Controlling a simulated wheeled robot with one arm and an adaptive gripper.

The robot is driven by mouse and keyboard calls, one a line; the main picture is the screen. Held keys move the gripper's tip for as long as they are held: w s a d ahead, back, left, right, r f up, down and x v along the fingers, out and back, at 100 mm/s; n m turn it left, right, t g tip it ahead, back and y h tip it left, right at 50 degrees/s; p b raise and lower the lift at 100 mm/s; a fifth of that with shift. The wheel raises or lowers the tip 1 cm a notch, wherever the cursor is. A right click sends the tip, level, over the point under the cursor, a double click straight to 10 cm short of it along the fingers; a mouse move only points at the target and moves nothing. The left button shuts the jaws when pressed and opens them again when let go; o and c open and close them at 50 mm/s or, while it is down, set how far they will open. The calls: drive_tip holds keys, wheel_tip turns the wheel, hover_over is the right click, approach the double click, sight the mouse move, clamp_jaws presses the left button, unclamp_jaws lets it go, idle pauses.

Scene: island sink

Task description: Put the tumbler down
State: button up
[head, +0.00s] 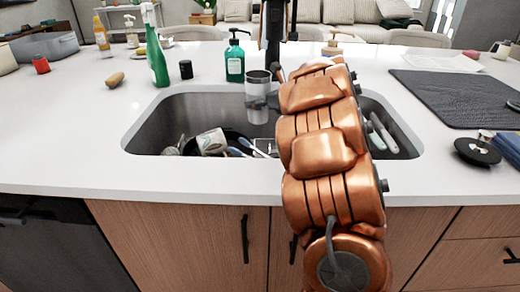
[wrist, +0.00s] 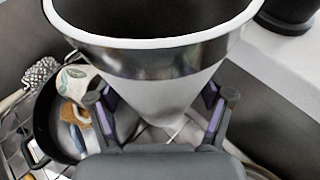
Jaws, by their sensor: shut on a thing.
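The tumbler (head: 258,96) is a tall cup with a grey metallic upper band and a white lower part. My gripper (wrist: 163,115) is shut on it, one finger on each side of its lower body. In the wrist view the tumbler (wrist: 150,70) stands upright with its open white rim towards the camera. In the head view it is over the sink (head: 160,125), near the back edge. My arm hides part of the sink and the right side of the gripper. The tumbler's base is hidden in the wrist view.
The sink holds a dark pan (wrist: 42,125), a patterned mug (head: 211,141) and utensils. A teal soap bottle (head: 235,62) and a green spray bottle (head: 157,60) stand behind it. A dark mat (head: 455,97) lies at right.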

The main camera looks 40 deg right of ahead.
drive_tip(key=shift+s+d+f, duration=0.1)
drive_tip(key=shift+d+f, duration=0.1)
drive_tip(key=shift+f, duration=0.1)
drive_tip(key=shift+f+b, duration=0.8)
drive_tip(key=shift+f, duration=3.9)
drive_tip(key=shift+f, duration=0.2)
drive_tip(key=o, duration=1.3)
drive_tip(key=shift+r, duration=0.15)
drive_tip(key=shift+s+r, duration=0.1)
drive_tip(key=shift+r, duration=0.05)
drive_tip(key=shift+v, duration=3.65)
